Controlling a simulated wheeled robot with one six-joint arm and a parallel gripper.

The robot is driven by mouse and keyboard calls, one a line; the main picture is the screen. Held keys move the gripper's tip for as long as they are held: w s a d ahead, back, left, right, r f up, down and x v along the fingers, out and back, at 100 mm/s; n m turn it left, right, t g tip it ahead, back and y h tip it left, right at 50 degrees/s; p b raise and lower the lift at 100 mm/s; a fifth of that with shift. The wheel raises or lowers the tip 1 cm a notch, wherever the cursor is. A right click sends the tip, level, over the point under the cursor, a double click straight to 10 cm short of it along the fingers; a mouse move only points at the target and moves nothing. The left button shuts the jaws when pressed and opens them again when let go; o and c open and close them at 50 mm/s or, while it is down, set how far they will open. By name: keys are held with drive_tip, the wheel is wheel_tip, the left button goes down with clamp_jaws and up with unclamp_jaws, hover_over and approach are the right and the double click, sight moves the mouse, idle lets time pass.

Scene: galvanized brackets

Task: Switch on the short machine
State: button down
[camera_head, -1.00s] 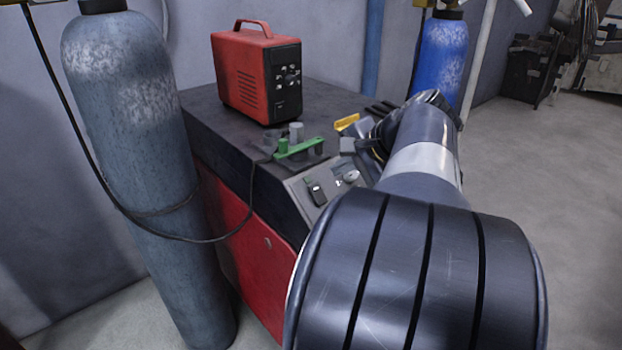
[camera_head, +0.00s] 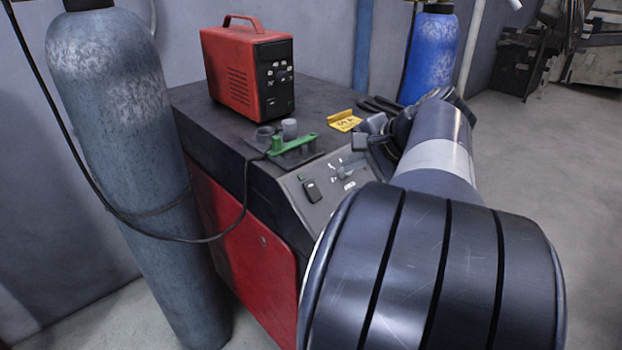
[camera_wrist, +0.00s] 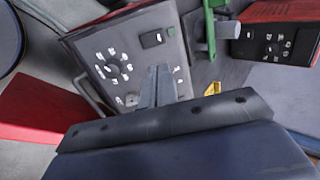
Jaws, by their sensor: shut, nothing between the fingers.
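Two machines show. A small red box machine (camera_head: 250,72) with a black front stands on top of a larger red and black cabinet machine (camera_head: 235,225). The cabinet's sloped grey panel (camera_head: 322,205) carries a dark rocker switch (camera_head: 311,190) and a knob. In the wrist view the panel shows the rocker switch (camera_wrist: 152,38) and a round dial (camera_wrist: 112,67) with marks around it. My gripper (camera_wrist: 158,72) is shut and empty, over the panel below the rocker switch in that picture. I cannot tell whether it touches. The rocker's position is too small to read. My arm partly covers the panel in the head view.
A green-handled clamp (camera_head: 292,145) and a yellow tag (camera_head: 343,121) are on the cabinet top. A grey gas cylinder (camera_head: 130,170) with a black cable stands at the left. A blue cylinder (camera_head: 430,55) stands behind.

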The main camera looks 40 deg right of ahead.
sight(310, 185)
drive_tip(key=x, duration=1.4)
drive_tip(key=shift+p, duration=0.4)
drive_tip(key=shift+a, duration=0.1)
drive_tip(key=shift+r+p, duration=0.1)
drive_tip(key=shift+p, duration=0.25)
drive_tip(key=shift+w+r+p, duration=0.1)
drive_tip(key=shift+w+p, duration=0.05)
drive_tip(key=shift+p, duration=0.3)
drive_tip(key=shift+g+p, duration=0.3)
drive_tip(key=shift+p, duration=0.05)
drive_tip(key=shift+f+b, duration=0.3)
drive_tip(key=shift+f, duration=0.05)
